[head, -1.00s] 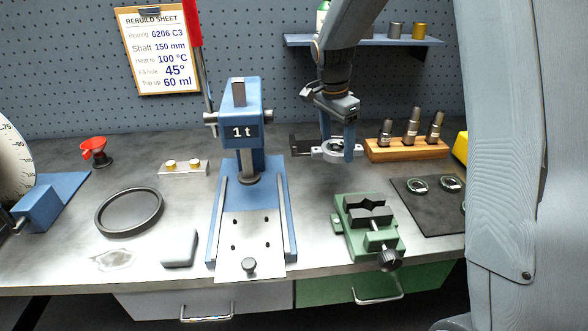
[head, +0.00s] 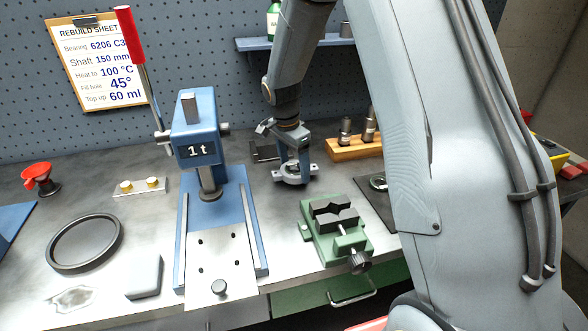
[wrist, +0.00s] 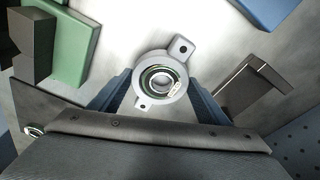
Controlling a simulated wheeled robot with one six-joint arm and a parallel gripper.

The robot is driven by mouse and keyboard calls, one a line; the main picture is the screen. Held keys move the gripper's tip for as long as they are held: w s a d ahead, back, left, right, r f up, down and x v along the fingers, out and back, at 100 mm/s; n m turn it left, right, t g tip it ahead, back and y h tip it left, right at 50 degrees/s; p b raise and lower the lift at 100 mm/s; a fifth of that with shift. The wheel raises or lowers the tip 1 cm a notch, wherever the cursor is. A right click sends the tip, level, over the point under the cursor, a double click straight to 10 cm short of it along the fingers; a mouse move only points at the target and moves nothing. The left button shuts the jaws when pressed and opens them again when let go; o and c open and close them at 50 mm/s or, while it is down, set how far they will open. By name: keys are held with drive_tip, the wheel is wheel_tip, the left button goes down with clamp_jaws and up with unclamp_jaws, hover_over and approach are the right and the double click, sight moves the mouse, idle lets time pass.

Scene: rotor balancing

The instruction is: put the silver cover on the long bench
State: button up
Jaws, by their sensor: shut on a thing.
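The silver cover (head: 296,176) is a round housing with two holed ears and a ringed bearing seated in its middle. My gripper (head: 293,162) is shut on it, one blue finger on each side. In the wrist view the cover (wrist: 161,80) sits between the fingertips (wrist: 158,95) with its open face towards the camera. It is over the long bench (head: 150,218), behind the green vise; I cannot tell whether it touches the metal top.
The blue press (head: 196,140) stands left of the cover and the green vise (head: 335,222) in front. A dark bracket (head: 264,151) is close behind. A wooden block with metal pieces (head: 355,148) stands to the right. A black ring (head: 84,243) lies at left.

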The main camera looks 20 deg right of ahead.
drive_tip(key=shift+f, duration=0.8)
drive_tip(key=shift+f, duration=0.15)
drive_tip(key=o, duration=1.4)
drive_tip(key=r, duration=0.4)
drive_tip(key=a+r+b, duration=0.1)
drive_tip(key=r, duration=0.3)
drive_tip(key=r+b, duration=0.1)
drive_tip(key=r, duration=0.3)
drive_tip(key=shift+s+a+r, duration=0.1)
drive_tip(key=shift+s+a, duration=0.25)
